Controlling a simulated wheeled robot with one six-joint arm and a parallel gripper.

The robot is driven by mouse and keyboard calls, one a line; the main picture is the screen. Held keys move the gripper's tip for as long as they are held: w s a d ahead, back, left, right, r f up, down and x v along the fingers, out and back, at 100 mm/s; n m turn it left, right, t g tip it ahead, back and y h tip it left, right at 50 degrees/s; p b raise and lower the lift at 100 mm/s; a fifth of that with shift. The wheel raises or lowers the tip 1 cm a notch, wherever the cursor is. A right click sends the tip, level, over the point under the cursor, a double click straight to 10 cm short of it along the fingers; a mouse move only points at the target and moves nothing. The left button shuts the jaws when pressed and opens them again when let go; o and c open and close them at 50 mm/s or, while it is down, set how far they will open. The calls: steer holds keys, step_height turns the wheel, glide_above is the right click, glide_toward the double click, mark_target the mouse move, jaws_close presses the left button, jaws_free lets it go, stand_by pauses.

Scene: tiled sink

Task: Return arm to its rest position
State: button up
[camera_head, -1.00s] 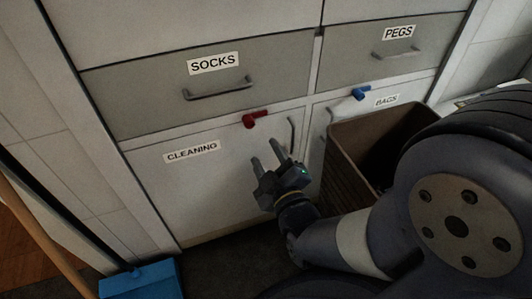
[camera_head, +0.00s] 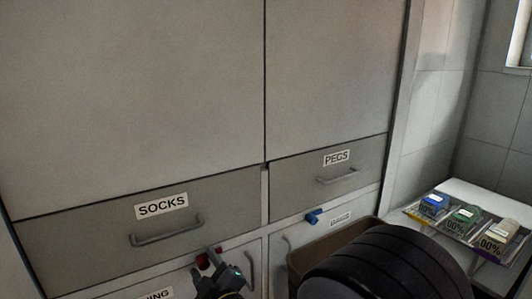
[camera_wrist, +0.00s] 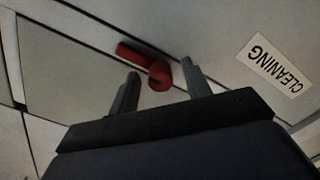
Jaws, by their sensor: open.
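My gripper (camera_head: 211,258) shows at the bottom of the head view, in front of the cabinet and below the SOCKS drawer (camera_head: 90,245). In the wrist view my gripper (camera_wrist: 160,68) has its two fingers apart, with nothing held between them. A red latch (camera_wrist: 135,55) on the cabinet front lies just beyond the fingertips, its end appearing between them. The red latch also shows in the head view (camera_head: 202,262), partly covered by the gripper. I cannot tell whether the fingers touch it. Much of my arm is out of the head view.
A PEGS drawer (camera_head: 360,165) is shut, with a blue latch (camera_head: 314,216) below it. A brown bin (camera_head: 335,245) stands before the lower right door. A white side table (camera_head: 500,205) at right holds several small labelled boxes. The CLEANING door (camera_wrist: 220,35) appears shut.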

stand_by(0.4)
steer(key=p+v, duration=0.2)
steer(key=v, duration=0.9)
steer(key=b+x, duration=0.2)
steer(key=x, duration=0.9)
steer(key=shift+f, duration=0.1)
steer(key=shift+m, duration=0.7)
steer(key=m, duration=0.8)
steer(key=shift+m, duration=0.3)
steer(key=m+p, duration=0.1)
steer(key=m, duration=0.2)
steer(key=shift+s+r+m+p, duration=0.1)
steer(key=shift+r+m+p, duration=0.1)
steer(key=shift+m+p, duration=0.2)
steer(key=m+p, duration=0.3)
steer(key=m, duration=0.1)
steer(key=shift+v, duration=1.3)
